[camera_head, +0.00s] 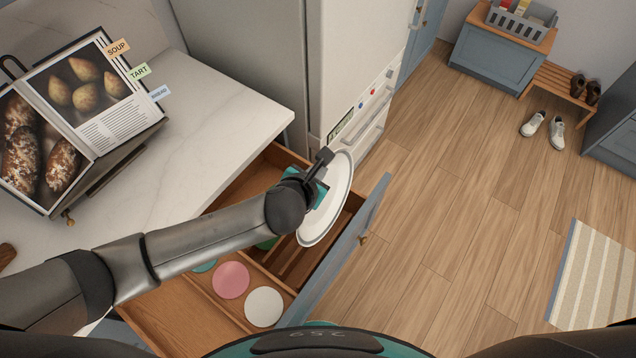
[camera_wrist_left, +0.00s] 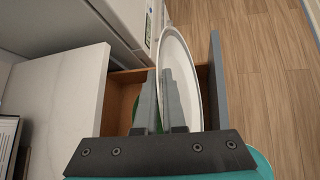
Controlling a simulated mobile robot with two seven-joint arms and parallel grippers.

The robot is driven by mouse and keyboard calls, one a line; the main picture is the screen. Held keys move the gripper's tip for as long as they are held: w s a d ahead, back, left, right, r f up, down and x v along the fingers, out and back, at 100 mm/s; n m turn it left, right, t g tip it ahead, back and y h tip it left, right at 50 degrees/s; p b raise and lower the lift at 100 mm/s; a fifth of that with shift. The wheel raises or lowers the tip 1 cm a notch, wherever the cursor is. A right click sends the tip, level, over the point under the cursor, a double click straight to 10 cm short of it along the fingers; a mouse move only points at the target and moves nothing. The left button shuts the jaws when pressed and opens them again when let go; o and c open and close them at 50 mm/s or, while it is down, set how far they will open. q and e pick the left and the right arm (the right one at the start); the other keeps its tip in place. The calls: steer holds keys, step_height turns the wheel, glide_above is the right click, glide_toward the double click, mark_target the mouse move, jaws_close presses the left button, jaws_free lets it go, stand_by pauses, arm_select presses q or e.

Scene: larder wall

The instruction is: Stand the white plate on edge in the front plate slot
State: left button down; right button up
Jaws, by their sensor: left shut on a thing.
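The white plate (camera_head: 339,192) is held on edge over the open drawer (camera_head: 338,262), steeply upright in the head view. My left gripper (camera_head: 324,162) is shut on it. In the wrist view the plate (camera_wrist_left: 181,55) stands up between and beyond the gripper's fingers (camera_wrist_left: 166,100), next to the drawer's front panel. Wooden dividers (camera_head: 290,262) form narrow slots below the plate. The plate and arm hide part of the slots, and I cannot tell whether the plate's lower edge is inside one. My right gripper is not in view.
A pink disc (camera_head: 231,280), a white disc (camera_head: 264,306) and a partly hidden teal one lie in the drawer's near part. A green thing (camera_head: 267,243) shows beneath my arm. The counter (camera_head: 215,125) with a cookbook (camera_head: 75,105) is left; the fridge (camera_head: 350,60) stands behind.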

arm_select(q)
steer(key=shift+m+t, duration=0.4)
steer(key=shift+m, duration=0.4)
steer(key=f, duration=0.6)
steer(key=s+f+b, duration=0.1)
steer(key=f, duration=0.2)
steer(key=shift+d+f, duration=0.1)
steer(key=shift+f, duration=0.05)
step_height(320, 180, down, 19)
steer(key=b, duration=1.9)
steer(key=shift+r, duration=0.2)
steer(key=c, duration=0.9)
jaws_free()
steer(key=shift+s+f+y, duration=0.1)
steer(key=shift+f+y, duration=0.05)
steer(key=shift+y, duration=0.15)
